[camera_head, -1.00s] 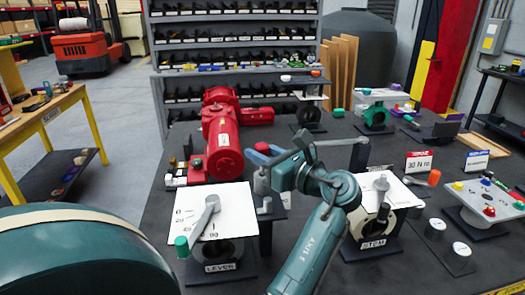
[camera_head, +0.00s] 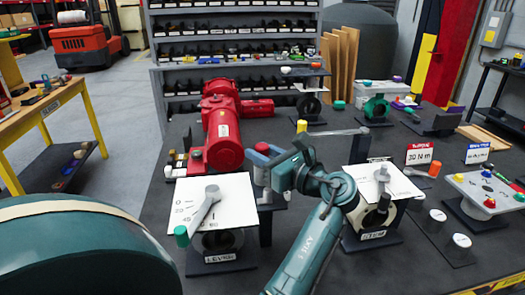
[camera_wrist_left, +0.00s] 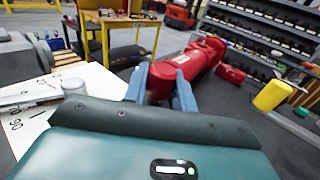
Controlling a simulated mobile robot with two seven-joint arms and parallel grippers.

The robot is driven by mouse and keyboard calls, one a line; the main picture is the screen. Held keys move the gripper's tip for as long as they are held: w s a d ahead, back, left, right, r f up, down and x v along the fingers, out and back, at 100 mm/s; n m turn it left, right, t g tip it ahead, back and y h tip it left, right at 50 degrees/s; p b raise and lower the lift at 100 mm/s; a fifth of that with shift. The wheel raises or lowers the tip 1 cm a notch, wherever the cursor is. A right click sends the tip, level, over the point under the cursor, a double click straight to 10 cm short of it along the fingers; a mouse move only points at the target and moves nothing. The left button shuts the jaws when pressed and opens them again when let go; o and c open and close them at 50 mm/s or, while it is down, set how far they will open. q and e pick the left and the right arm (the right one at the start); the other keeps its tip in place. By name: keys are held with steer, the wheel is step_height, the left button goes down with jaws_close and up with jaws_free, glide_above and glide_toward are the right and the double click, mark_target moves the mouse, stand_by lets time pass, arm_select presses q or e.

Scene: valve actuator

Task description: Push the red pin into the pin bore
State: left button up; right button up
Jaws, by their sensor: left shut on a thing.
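My left gripper (camera_head: 262,154) is at mid-table, between the red machine and the dial plates, above a grey post (camera_head: 261,177). In the left wrist view its blue fingers (camera_wrist_left: 168,92) stand on either side of a red round-ended part (camera_wrist_left: 160,80). I take this part for the red pin, held between the fingers, but the red machine lies right behind it and the two blend. I cannot make out the pin bore. My right gripper is not in view.
The red machine (camera_head: 222,135) lies behind the gripper. A lever plate (camera_head: 238,198) stands in front and a stem plate (camera_head: 400,186) to the right. A yellow piece (camera_head: 302,126) stands behind the arm. A button panel (camera_head: 470,187) is far right.

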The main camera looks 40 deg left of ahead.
arm_select(q)
steer(key=shift+f, duration=0.7)
steer(key=o, duration=1.1)
